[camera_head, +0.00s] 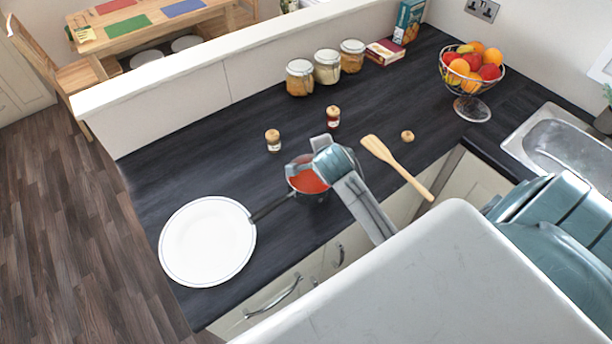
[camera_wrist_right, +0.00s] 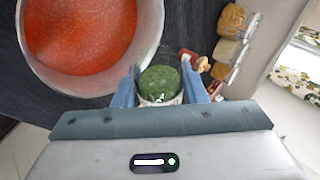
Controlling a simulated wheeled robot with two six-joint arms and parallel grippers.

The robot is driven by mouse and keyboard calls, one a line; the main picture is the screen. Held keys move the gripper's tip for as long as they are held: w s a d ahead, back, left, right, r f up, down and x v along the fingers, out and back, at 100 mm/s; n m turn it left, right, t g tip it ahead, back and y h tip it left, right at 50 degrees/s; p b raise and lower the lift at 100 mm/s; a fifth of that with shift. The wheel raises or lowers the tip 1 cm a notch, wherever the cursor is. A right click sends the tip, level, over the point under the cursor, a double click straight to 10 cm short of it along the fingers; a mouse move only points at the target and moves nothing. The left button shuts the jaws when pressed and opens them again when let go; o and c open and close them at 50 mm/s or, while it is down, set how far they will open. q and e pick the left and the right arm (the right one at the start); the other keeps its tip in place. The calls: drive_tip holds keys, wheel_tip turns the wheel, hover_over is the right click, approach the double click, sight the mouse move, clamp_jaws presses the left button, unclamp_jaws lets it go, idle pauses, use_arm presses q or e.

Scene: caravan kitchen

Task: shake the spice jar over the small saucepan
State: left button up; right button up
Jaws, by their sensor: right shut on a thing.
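The small saucepan (camera_head: 309,182) holds red sauce and stands on the dark worktop, its dark handle reaching left towards a white plate. Its sauce (camera_wrist_right: 80,35) fills the upper left of the right wrist view. My right gripper (camera_head: 316,160) is at the saucepan's far edge, covering part of it. In the wrist view it is shut on the spice jar (camera_wrist_right: 160,85), which shows green contents between the two fingers, beside the saucepan's rim in the picture. In the head view the jar is mostly hidden by the gripper, so its tilt is unclear. My left gripper is not in view.
Two small corked jars (camera_head: 273,140) (camera_head: 333,117) stand behind the saucepan. A round cork-coloured lid (camera_head: 407,136) and a wooden spatula (camera_head: 395,165) lie to the right. The white plate (camera_head: 207,242) is at left. Larger jars (camera_head: 327,67) and a fruit bowl (camera_head: 470,108) stand farther back.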

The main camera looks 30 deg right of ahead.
drive_tip(key=shift+a, duration=0.1)
drive_tip(key=shift+r+h, duration=0.2)
drive_tip(key=shift+h, duration=0.3)
drive_tip(key=shift+n, duration=0.3)
idle(2.8)
drive_tip(key=shift+a+r+h+b, duration=0.1)
drive_tip(key=shift+r+h+b, duration=0.15)
drive_tip(key=shift+h, duration=0.25)
idle(1.5)
drive_tip(key=shift+y+p, duration=0.45)
drive_tip(key=shift+y, duration=0.15)
drive_tip(key=shift+d+f+m+y, duration=0.35)
drive_tip(key=shift+m+y, duration=0.25)
drive_tip(key=shift+y, duration=0.4)
drive_tip(key=shift+a, duration=0.15)
